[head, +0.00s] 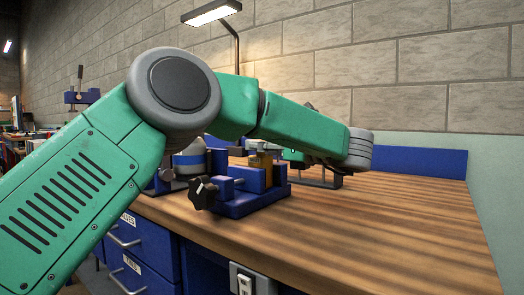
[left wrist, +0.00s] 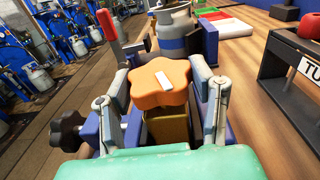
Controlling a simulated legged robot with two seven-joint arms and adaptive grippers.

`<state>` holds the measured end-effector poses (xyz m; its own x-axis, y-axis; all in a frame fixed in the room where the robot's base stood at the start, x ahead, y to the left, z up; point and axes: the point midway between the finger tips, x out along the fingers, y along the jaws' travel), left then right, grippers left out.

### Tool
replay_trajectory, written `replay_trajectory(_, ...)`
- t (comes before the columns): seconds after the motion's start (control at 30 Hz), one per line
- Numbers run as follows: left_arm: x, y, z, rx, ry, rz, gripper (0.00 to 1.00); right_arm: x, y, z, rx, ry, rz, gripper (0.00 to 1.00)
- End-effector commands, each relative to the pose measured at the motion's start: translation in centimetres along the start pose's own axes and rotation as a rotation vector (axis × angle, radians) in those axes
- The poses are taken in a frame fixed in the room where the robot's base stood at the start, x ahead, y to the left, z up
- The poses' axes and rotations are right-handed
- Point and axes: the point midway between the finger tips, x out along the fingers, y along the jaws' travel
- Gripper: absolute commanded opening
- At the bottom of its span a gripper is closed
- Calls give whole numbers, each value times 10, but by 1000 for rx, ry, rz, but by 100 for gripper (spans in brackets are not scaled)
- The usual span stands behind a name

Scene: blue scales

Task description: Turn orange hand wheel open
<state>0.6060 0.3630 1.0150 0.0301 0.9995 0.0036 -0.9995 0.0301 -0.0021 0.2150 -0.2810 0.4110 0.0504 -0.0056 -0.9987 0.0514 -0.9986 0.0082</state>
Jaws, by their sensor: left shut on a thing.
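The orange hand wheel (left wrist: 160,90) fills the middle of the left wrist view. It is lobed and has a small white mark on top. My left gripper (left wrist: 162,84) is shut on it, with one finger on each side of its rim. Below the wheel is a brass-coloured block (head: 260,160), held in a blue vise (head: 240,202) with a black star knob (head: 202,192). In the head view my green left arm hides the wheel and most of the gripper. My right gripper does not show.
A grey and blue gas cylinder (left wrist: 175,32) stands behind the wheel. A red-handled tool (left wrist: 108,25) rises at the left. A dark stand with a plate (left wrist: 305,70) is at the right. The wooden bench (head: 390,215) is clear at front right.

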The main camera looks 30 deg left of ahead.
Motion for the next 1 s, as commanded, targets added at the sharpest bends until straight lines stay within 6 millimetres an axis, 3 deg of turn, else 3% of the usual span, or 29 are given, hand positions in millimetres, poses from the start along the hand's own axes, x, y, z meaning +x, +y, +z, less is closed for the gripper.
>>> replay_trajectory(0.5,-2,-4,1,0,0,292,21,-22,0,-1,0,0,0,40)
replay_trajectory(1.0,-1,-4,-1,2,5,384,21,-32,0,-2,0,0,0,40)
